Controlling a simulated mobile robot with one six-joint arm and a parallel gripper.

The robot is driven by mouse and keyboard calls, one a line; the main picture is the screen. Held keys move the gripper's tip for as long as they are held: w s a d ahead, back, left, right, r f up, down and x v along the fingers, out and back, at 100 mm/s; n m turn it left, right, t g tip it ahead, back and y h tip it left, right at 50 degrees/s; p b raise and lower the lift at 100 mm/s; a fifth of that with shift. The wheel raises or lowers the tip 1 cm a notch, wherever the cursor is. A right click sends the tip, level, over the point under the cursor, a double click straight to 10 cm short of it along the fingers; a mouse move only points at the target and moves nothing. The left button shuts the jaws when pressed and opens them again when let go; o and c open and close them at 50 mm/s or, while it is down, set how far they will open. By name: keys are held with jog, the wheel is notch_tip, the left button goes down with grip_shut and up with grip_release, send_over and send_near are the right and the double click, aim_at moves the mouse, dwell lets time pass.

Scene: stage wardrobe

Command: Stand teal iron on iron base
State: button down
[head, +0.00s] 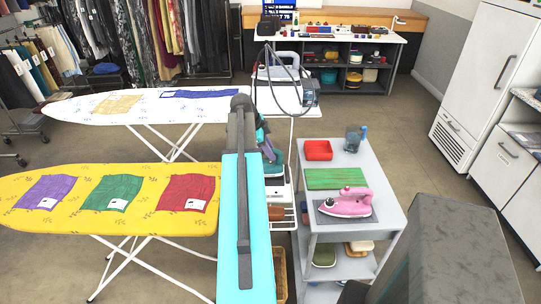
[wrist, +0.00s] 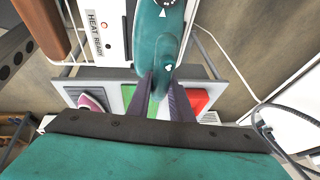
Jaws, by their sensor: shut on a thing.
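The teal iron (wrist: 158,35) is at the top of the wrist view, with a dial on its body. My gripper (wrist: 162,85) is shut on its near end, one dark finger on each side. In the head view the teal iron (head: 274,163) shows just right of my arm, partly hidden by it. The white iron base (wrist: 103,30) with "HEAT READY" lettering lies beside and below the iron in the wrist view. In the head view the base (head: 283,195) is largely hidden behind my arm. I cannot tell whether iron and base touch.
A grey cart (head: 384,205) stands to the right, with a pink iron (head: 348,203), a green board (head: 336,178) and a red tray (head: 318,150). A yellow ironing board (head: 135,225) and a white one (head: 75,108) stand left.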

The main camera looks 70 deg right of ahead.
jog(key=shift+f+p, duration=0.35)
jog(key=shift+f, duration=0.75)
jog(key=shift+f, duration=0.15)
jog(key=c, duration=1.6)
grip_release()
jog(key=shift+r, duration=0.25)
jog(key=shift+b+v, duration=1.3)
jog(key=shift+v, duration=4.6)
